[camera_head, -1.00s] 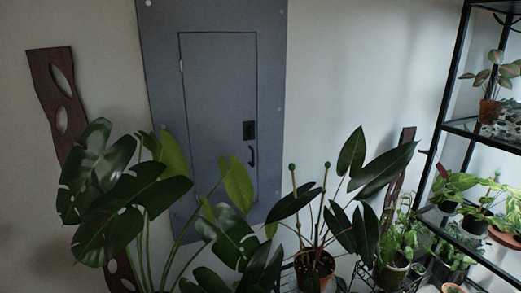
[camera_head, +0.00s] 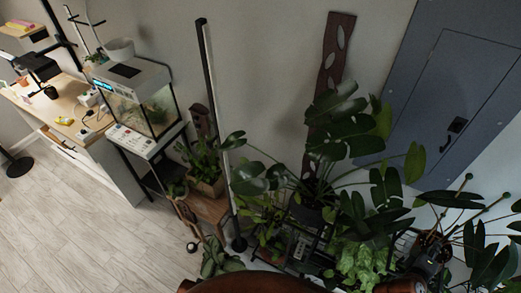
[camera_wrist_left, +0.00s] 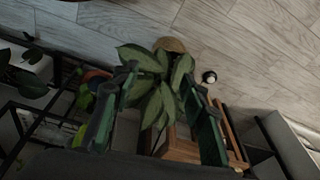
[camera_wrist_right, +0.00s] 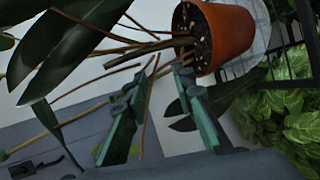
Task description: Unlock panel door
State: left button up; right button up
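The blue-grey panel (camera_head: 405,115) is on the wall at the right of the head view, tilted and cut by the frame edge. Its door (camera_head: 470,75) looks shut, with a black latch (camera_head: 457,125) and a small dark handle (camera_head: 443,148) near its lower edge. The panel with its latch (camera_wrist_right: 22,168) also shows at the lower left of the right wrist view. My right gripper (camera_wrist_right: 160,82) is open, with plant stems in front of its fingers and a terracotta pot (camera_wrist_right: 232,38) close by. My left gripper (camera_wrist_left: 161,78) is open before a leafy plant (camera_wrist_left: 155,88).
Leafy potted plants (camera_head: 340,150) crowd the floor below the panel. A dark pole (camera_head: 215,130), a glass tank (camera_head: 140,105) and a wooden desk (camera_head: 65,115) stand to the left. The wooden floor (camera_head: 80,225) at lower left is clear.

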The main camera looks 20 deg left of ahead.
jog(key=w+r+n+t+h+p, duration=0.1)
jog(key=w+r+n+t, duration=0.15)
jog(key=r, duration=0.35)
jog(key=w+r+n+t+p, duration=0.1)
jog(key=w+r+n, duration=0.25)
jog(key=r, duration=0.25)
jog(key=n+t+y+p, duration=0.35)
jog(key=n+t, duration=0.45)
jog(key=n, duration=0.7)
send_near(459, 128)
jog(key=shift+n+y, duration=0.25)
jog(key=shift+n, duration=0.15)
jog(key=p+x, duration=0.1)
jog(key=x, duration=0.6)
jog(key=shift+r, duration=0.25)
jog(key=shift+w+d+r+p, duration=0.2)
jog(key=shift+w+p, duration=0.1)
jog(key=shift+w, duration=0.25)
pick_arm(q)
jog(key=s+f, duration=0.4)
jog(key=s, duration=0.5)
jog(key=s+f+g, duration=0.1)
jog(key=s+f, duration=0.3)
jog(key=s, duration=0.4)
jog(key=shift+s+a+f+m, duration=0.25)
jog(key=shift+s+a+m, duration=0.05)
jog(key=shift+s, duration=0.1)
pick_arm(e)
jog(key=shift+c, duration=0.5)
grip_shut()
